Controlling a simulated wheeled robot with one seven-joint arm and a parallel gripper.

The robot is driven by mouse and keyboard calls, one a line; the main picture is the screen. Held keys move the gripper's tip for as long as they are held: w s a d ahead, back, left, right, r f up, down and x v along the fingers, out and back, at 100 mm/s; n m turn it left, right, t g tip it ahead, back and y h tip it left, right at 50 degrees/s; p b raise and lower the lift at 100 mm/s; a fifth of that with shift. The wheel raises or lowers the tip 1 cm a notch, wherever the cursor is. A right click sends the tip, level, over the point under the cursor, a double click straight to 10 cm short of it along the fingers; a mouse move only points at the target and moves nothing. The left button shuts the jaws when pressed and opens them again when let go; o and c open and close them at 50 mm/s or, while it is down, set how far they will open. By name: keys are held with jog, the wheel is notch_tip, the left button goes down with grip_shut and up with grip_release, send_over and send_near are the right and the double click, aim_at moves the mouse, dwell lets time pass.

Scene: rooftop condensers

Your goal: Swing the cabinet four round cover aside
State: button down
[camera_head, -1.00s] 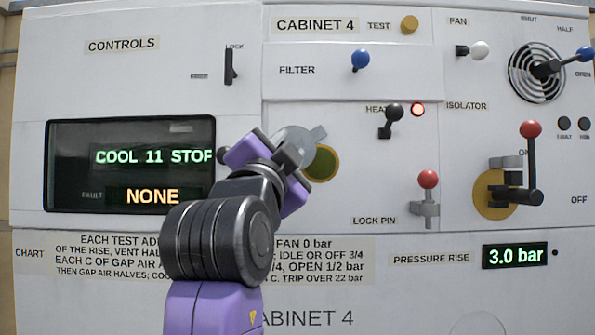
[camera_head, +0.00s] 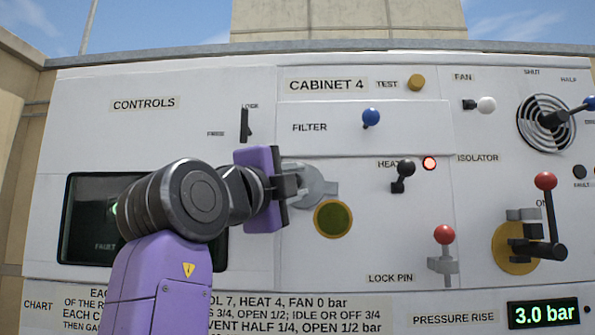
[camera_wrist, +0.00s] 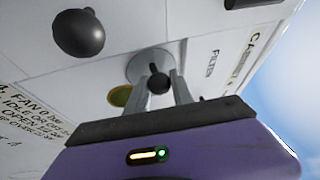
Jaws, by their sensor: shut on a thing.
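The round cover (camera_head: 318,188) is a grey metal disc with a small tab on the cabinet 4 panel. It sits up and to the left of a green round window (camera_head: 333,219) with a brass rim, which shows whole. In the wrist view the fingers (camera_wrist: 159,92) close around a small dark knob (camera_wrist: 159,82) in front of the grey disc (camera_wrist: 147,60). The brass-rimmed window (camera_wrist: 120,95) is partly hidden behind a finger.
The heat lever (camera_head: 404,170), red-topped lock pin (camera_head: 444,240) and isolator handle (camera_head: 546,210) stand out to the right. The blue filter knob (camera_head: 371,117) is above. A black ball knob (camera_wrist: 79,32) shows near my gripper in the wrist view. My arm partly hides the display (camera_head: 90,225).

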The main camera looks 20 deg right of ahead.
dwell(0.4)
jog(key=c, duration=1.4)
grip_release()
jog(key=shift+w, duration=0.1)
jog(key=v, duration=0.8)
jog(key=shift+d+r+b, duration=0.1)
jog(key=shift+r+b, duration=0.05)
jog(key=shift+b, duration=0.2)
